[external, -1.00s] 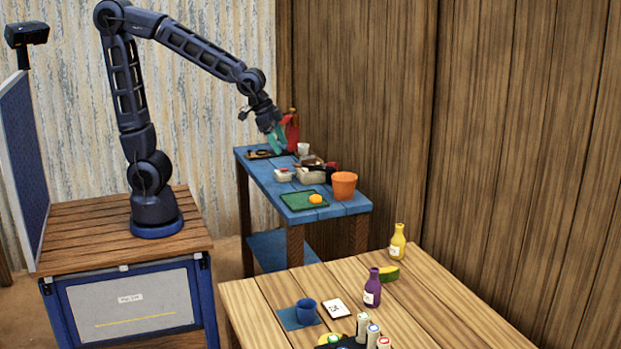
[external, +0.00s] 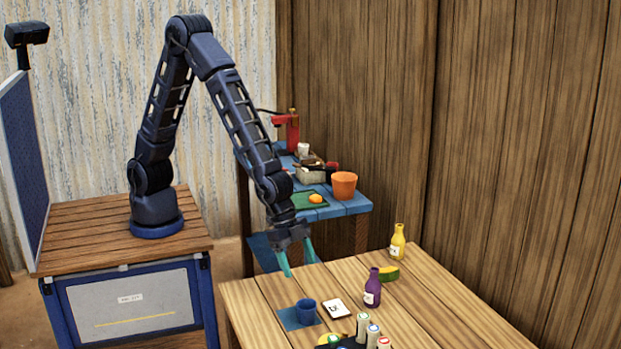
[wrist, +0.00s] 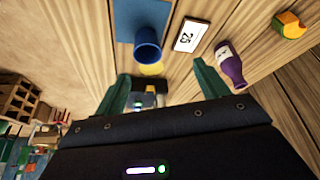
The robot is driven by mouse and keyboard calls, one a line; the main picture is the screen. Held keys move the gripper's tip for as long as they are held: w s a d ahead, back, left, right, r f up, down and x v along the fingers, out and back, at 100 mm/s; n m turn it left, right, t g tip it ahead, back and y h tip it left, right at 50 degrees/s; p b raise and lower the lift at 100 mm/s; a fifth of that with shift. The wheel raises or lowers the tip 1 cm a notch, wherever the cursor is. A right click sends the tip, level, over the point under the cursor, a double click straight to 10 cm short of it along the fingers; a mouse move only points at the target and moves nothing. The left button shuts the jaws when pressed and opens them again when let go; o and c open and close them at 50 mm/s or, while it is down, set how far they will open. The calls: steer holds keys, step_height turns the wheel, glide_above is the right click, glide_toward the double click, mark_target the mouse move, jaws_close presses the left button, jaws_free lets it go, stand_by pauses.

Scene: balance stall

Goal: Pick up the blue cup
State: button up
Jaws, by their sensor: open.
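The blue cup (external: 306,311) stands on a blue mat (external: 289,318) on the near wooden table in the external view. In the wrist view the blue cup (wrist: 148,44) is at the upper middle, beyond the fingertips, with the blue mat (wrist: 128,12) around its far side. My gripper (external: 298,264) is above the table's back edge, up and behind the cup, pointing down. Its two green fingers are apart with nothing between them. It does not touch the cup. The fingers (wrist: 160,78) also show in the wrist view.
Right of the cup are a white numbered card (external: 335,308), a purple bottle (external: 372,288), a yellow-green object (external: 389,274) and a yellow bottle (external: 397,241). Several small cylinders (external: 362,325) stand in front. A blue table (external: 352,206) behind holds an orange bucket (external: 343,185).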

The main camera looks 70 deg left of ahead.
step_height(320, 180, down, 3)
steer(key=s+d, duration=0.2)
steer(key=d, duration=0.1)
glide_toward(312, 321)
steer(key=shift+s+d+f+m, duration=0.1)
steer(key=shift+f+m, duration=0.2)
steer(key=shift+f, duration=0.65)
steer(key=shift+w+x, duration=0.15)
steer(key=shift+x, duration=1.2)
steer(key=shift+w+x, duration=0.2)
steer(key=shift+x, duration=1.15)
steer(key=shift+r, duration=0.1)
steer(key=shift+c, duration=0.4)
steer(key=c, duration=0.9)
